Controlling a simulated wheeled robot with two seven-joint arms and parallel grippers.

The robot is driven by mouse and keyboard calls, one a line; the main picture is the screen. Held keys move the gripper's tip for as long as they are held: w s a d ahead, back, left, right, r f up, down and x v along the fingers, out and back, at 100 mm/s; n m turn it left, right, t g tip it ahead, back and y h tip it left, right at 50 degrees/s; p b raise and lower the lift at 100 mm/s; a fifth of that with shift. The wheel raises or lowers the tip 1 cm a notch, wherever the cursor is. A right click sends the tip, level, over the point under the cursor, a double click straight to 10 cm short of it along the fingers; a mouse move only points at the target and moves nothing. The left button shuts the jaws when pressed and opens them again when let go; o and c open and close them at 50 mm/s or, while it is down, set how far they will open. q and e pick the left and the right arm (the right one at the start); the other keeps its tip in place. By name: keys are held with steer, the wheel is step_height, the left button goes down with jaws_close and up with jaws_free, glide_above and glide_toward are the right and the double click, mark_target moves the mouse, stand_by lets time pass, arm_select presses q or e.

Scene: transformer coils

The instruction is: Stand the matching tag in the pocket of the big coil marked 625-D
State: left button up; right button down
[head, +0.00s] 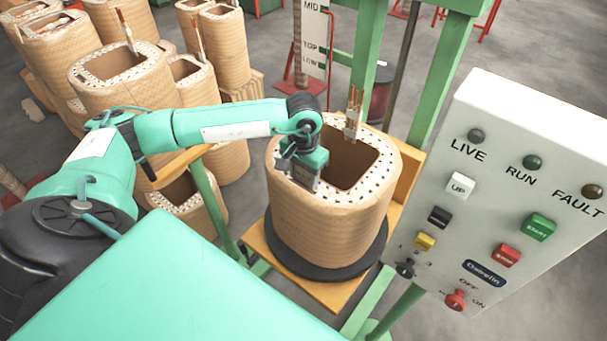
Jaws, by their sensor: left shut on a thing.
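A big tan paper-wrapped coil (330,225) stands upright at the middle of the head view, with a square opening and a white dotted top rim. I cannot read a 625-D mark on it. My left gripper (304,183) points down at the left part of the coil's top rim. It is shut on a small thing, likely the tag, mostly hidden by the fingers. The pocket is not clearly seen, and I cannot tell whether the thing touches the coil. My right gripper is out of view.
The coil sits on a black round plate (335,268) over a wooden board. Copper leads (353,112) rise from its back rim. A control panel (530,170) stands close at right, beside green posts. Several other coils (120,85) crowd the back left.

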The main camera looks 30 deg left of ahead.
arm_select(q)
steer(key=o, duration=0.9)
steer(key=shift+o, duration=0.6)
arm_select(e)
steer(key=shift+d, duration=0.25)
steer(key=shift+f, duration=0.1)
arm_select(q)
step_height(320, 180, up, 14)
steer(key=b, duration=0.4)
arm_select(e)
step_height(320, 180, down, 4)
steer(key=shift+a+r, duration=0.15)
arm_select(q)
steer(key=shift+f, duration=0.2)
